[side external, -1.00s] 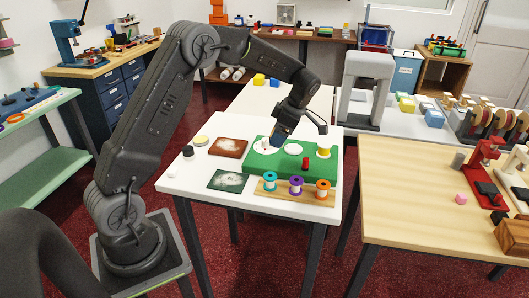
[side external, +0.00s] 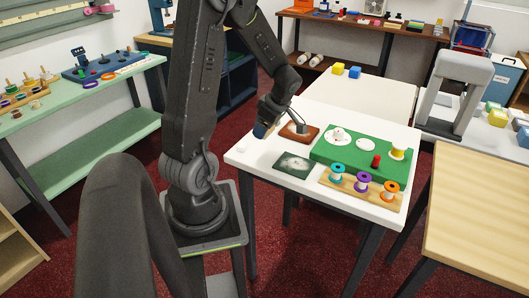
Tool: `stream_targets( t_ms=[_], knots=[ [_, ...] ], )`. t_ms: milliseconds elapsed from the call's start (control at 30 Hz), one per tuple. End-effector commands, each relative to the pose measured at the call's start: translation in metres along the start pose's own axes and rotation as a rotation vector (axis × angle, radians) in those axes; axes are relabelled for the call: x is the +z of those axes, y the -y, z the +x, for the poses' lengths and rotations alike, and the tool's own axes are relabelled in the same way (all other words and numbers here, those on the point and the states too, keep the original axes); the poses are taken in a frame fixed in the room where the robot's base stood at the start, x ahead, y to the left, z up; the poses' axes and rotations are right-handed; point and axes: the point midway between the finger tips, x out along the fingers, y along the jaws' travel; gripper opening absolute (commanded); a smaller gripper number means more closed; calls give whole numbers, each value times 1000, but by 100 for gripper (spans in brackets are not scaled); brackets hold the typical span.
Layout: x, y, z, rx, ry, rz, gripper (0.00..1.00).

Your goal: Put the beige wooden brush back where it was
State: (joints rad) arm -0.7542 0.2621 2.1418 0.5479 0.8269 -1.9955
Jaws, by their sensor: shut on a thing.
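My gripper (side external: 267,124) is over the left end of the white table, just left of the brown swatch. It is shut on the beige wooden brush (side external: 259,131), of which only a small tan end shows under the dark jaws. The rest of the brush is hidden by the gripper. I cannot tell whether the brush touches the table. The brown swatch (side external: 299,132) with pale smears lies partly behind my wrist. A dark green swatch (side external: 292,165) with a pale smear lies in front of it.
A green board (side external: 330,158) holds a marked white disc (side external: 338,136), a plain white disc (side external: 366,144), a red peg (side external: 376,162) and a yellow spool (side external: 398,148). A wooden rack (side external: 349,187) with three spools stands in front. A small white block (side external: 241,149) sits near the left edge.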

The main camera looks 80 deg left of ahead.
Motion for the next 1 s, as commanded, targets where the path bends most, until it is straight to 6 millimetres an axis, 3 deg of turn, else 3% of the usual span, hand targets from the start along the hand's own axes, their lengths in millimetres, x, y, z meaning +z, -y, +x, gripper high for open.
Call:
stream_targets(
  t_ms=[133,500,967,1000],
  knots=[
    [8,3,24,-7,1,5,48],
    [26,2,64,-6,0,4,48],
    [29,2,73,-3,1,1,48],
    [29,2,73,-2,1,0,72]
  ],
)
